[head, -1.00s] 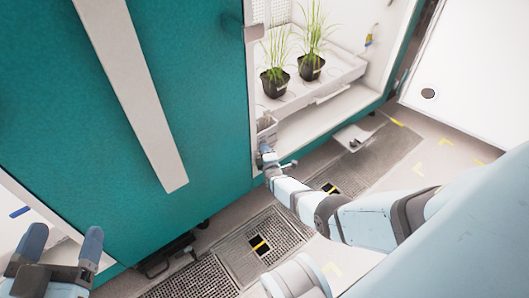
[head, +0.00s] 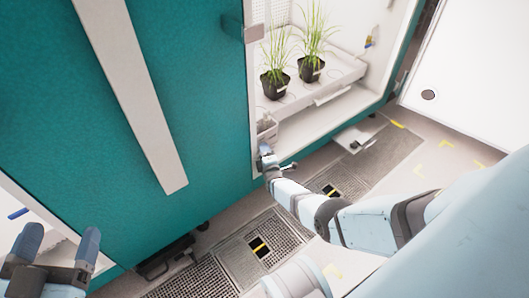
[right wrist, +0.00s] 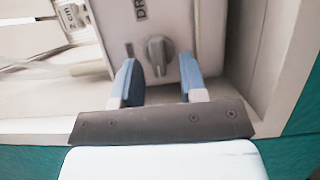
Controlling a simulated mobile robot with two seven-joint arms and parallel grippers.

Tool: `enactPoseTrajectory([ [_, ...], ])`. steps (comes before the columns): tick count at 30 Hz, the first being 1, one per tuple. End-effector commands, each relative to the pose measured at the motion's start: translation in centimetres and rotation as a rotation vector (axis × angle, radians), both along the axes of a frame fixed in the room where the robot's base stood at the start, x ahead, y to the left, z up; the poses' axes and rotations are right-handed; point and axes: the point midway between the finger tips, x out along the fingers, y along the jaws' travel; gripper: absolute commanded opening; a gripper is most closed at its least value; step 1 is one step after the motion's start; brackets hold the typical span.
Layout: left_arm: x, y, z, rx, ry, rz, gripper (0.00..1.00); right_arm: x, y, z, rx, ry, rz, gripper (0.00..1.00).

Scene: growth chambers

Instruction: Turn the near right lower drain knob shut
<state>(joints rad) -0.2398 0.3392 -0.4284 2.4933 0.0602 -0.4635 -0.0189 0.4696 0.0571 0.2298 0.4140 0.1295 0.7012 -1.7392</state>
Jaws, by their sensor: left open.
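The grey drain knob (right wrist: 158,55) sits on the face of a white housing (right wrist: 207,35) with a partly cut-off label starting "DR". Its raised ridge runs about upright in the right wrist view. My right gripper (right wrist: 158,78) is open, its blue fingers to the left and right of the knob, with visible gaps on both sides. In the head view my right gripper (head: 265,155) is at the lower left corner of the open chamber; the knob cannot be made out there. My left gripper (head: 58,246) is open and empty at the lower left.
Two potted grasses (head: 274,83) stand on a white tray (head: 335,80) inside the chamber. A teal door (head: 200,90) is left of the opening. Floor grates (head: 245,245) lie below. In the right wrist view a pale tube (right wrist: 85,68) lies left of the housing.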

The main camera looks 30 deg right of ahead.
Motion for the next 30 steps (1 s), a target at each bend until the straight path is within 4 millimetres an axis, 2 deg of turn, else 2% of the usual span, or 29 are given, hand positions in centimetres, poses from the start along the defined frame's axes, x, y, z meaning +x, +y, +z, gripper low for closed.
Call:
enactPoseTrajectory([
  [4, 0.0, -0.1, 0.7, -0.01, 0.016, -0.003, 0.79, -1.0, 0.4, 0.2, 0.001, 0.002, 0.0, 0.39],
  [7, -0.2, -0.3, 1.1, -0.038, 0.063, -0.009, 0.79, -2.5, 0.9, 0.4, 0.002, 0.003, 0.0, 0.39],
  [12, -1.2, -0.9, 0.6, -0.105, 0.178, -0.012, 0.79, -5.3, 1.7, 0.4, 0.002, 0.002, -0.001, 0.39],
  [16, -1.8, -1.2, 0.0, -0.14, 0.237, -0.013, 0.79, -6.6, 2.2, 0.1, 0.002, 0.002, 0.0, 0.39],
  [23, -2.0, -1.3, -0.9, -0.15, 0.273, -0.01, 0.79, -7.2, 2.3, 0.0, 0.0, -0.001, 0.0, 0.39],
  [30, -1.8, -1.3, -0.8, -0.147, 0.265, -0.009, 0.79, -7.1, 2.3, -0.1, 0.0, 0.0, 0.0, 0.39],
])
